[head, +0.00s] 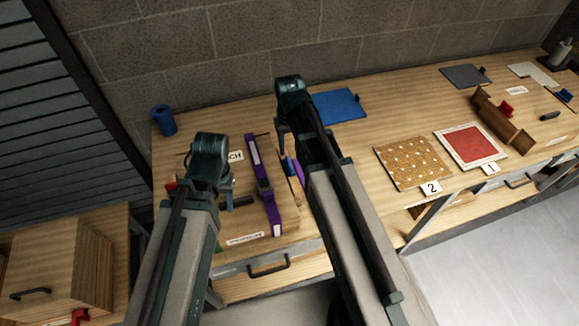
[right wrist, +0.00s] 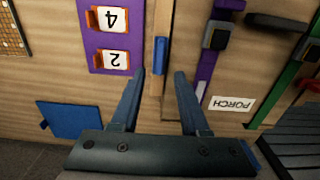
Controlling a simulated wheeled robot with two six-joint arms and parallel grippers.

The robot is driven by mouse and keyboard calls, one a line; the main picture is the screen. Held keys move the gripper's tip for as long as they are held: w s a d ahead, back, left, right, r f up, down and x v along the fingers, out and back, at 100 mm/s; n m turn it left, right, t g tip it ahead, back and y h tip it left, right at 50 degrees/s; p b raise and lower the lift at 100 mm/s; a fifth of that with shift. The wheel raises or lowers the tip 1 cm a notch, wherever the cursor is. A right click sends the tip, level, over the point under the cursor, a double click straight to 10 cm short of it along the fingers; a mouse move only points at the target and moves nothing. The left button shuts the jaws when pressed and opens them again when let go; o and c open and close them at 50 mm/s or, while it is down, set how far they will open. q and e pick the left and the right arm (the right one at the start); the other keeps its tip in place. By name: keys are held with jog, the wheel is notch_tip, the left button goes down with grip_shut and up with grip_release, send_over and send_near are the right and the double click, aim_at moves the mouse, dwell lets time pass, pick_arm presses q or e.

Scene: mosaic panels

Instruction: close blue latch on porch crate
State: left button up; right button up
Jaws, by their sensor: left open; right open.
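A blue bar (right wrist: 160,55) sits on a narrow wooden edge in the right wrist view, beyond and between my right fingertips, apart from them. It also shows partly in the head view (head: 290,166). A purple strip (head: 267,205) with a dark clasp (right wrist: 215,35) runs beside it. I cannot tell which blue part is the latch. A PORCH label (right wrist: 232,103) lies by the strip; my left arm partly covers it in the head view. My right gripper (right wrist: 160,85) is open and empty. My left gripper (head: 228,195) is open, left of the purple strip, its fingers partly hidden.
A purple panel with orange-framed number cards (right wrist: 110,38) lies beside the blue bar. A blue mat (head: 340,105) and blue cylinder (head: 164,120) are at the back. Dotted (head: 413,162) and red (head: 470,145) panels lie right. A drawer handle (head: 268,268) is at the front.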

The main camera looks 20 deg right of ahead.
aim_at(290, 162)
pick_arm(q)
notch_tip(290, 162, down, 7)
jog(key=b, duration=0.6)
jog(key=shift+f, duration=0.2)
pick_arm(e)
notch_tip(290, 162, down, 7)
jog(key=shift+f, duration=0.2)
grip_shut()
